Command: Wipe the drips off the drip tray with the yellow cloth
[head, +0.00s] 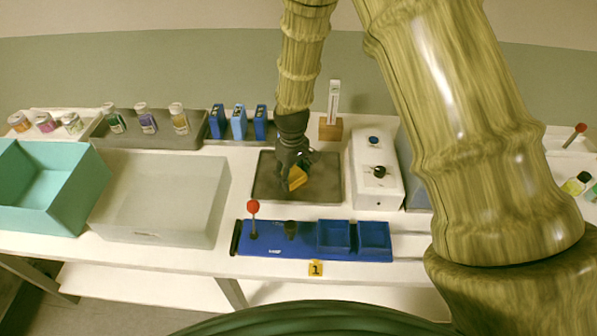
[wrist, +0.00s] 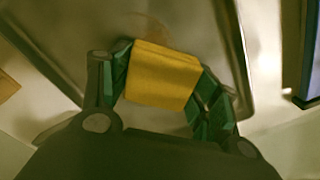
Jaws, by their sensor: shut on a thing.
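The yellow cloth (head: 297,178) is a folded block held between the fingertips of my gripper (head: 293,160). In the wrist view the cloth (wrist: 163,76) sits between the green finger pads of my gripper (wrist: 160,85), which is shut on it. The dark grey drip tray (head: 325,190) lies on the table beneath my gripper. In the wrist view the tray (wrist: 105,18) shows behind the cloth, with a faint brownish ring mark (wrist: 150,25) on it. I cannot tell whether the cloth touches the tray.
A white box with a black knob (head: 378,172) stands right of the tray. A blue rack with a red-topped lever (head: 270,240) lies in front. A clear bin (head: 160,195) and a teal bin (head: 50,190) stand left. Blue boxes (head: 239,122) and bottles line the back.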

